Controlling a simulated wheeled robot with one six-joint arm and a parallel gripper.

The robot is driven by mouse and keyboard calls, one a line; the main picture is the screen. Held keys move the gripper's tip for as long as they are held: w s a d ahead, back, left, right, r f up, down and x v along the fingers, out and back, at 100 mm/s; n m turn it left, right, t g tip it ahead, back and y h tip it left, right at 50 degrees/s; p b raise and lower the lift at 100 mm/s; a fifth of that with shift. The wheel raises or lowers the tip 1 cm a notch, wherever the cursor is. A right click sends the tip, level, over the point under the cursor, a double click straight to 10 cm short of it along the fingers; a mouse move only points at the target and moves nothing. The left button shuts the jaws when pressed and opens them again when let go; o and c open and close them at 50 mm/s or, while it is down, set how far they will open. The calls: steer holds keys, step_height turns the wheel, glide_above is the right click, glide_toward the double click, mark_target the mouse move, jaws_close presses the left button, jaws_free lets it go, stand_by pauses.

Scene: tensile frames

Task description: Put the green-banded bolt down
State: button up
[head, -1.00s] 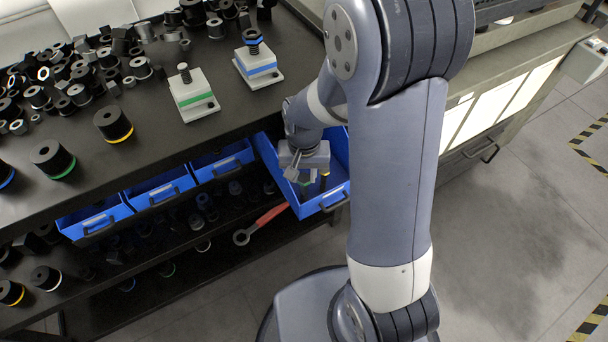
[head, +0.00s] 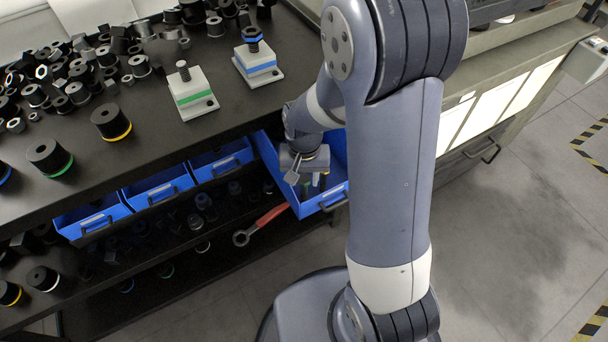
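My gripper (head: 305,178) points down into the open blue bin (head: 268,152) that is pulled out at the right of the bin row. Its fingers are small and partly hidden by the wrist, so I cannot tell whether they are open or shut. The green-banded bolt is not clearly visible; a dark shape sits by the fingertips, and I cannot tell if it is held. On the table, a white block with a green stripe (head: 194,101) holds an upright grey pin. Beside it, a blue-striped block (head: 257,66) holds a dark bolt with a blue band.
Blue bins (head: 160,190) line the shelf under the table edge. A red-handled wrench (head: 262,224) lies below. Black cylinders with yellow (head: 111,122) and green (head: 50,157) bands stand on the table, with many loose parts behind. Floor at the right is open.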

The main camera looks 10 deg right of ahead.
mark_target(304, 179)
steer(key=shift+r, duration=0.2)
step_height(304, 179, up, 13)
steer(key=p, duration=0.3)
steer(key=shift+p, duration=0.4)
